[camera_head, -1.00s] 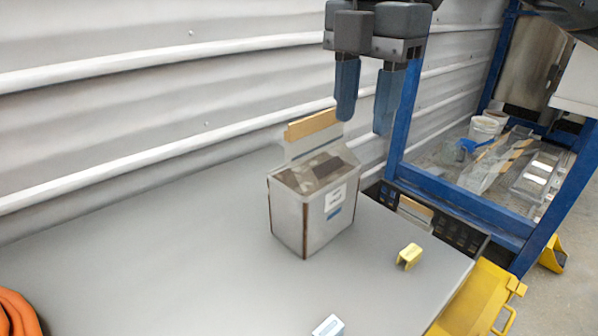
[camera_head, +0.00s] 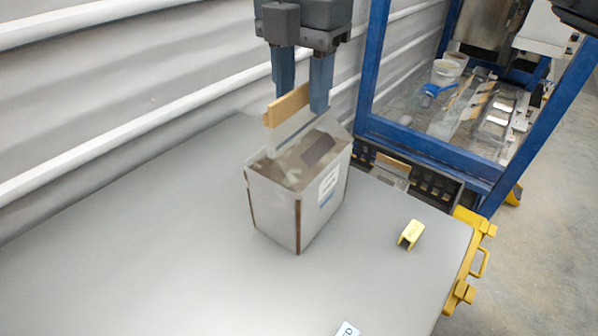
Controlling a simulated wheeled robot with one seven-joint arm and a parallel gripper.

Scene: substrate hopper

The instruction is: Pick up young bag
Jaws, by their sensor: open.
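A grey-white box-shaped bag (camera_head: 272,210) stands upright on the grey table (camera_head: 130,250). It has a white label on its right face, and its top is open. A raised flap at its back carries a tan strip (camera_head: 287,106) along the top edge. My gripper (camera_head: 301,99) is open and points down at the strip. Its left finger is partly hidden behind the strip, and its right finger is by the strip's right end. I cannot tell whether either finger touches it.
A small yellow clip (camera_head: 411,234) lies right of the bag. A white block (camera_head: 347,329) is cut off at the front edge. A dark crate (camera_head: 430,183) with another tan-topped item and a blue frame (camera_head: 425,150) stand beyond the table. A ribbed wall runs behind. The table's left side is clear.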

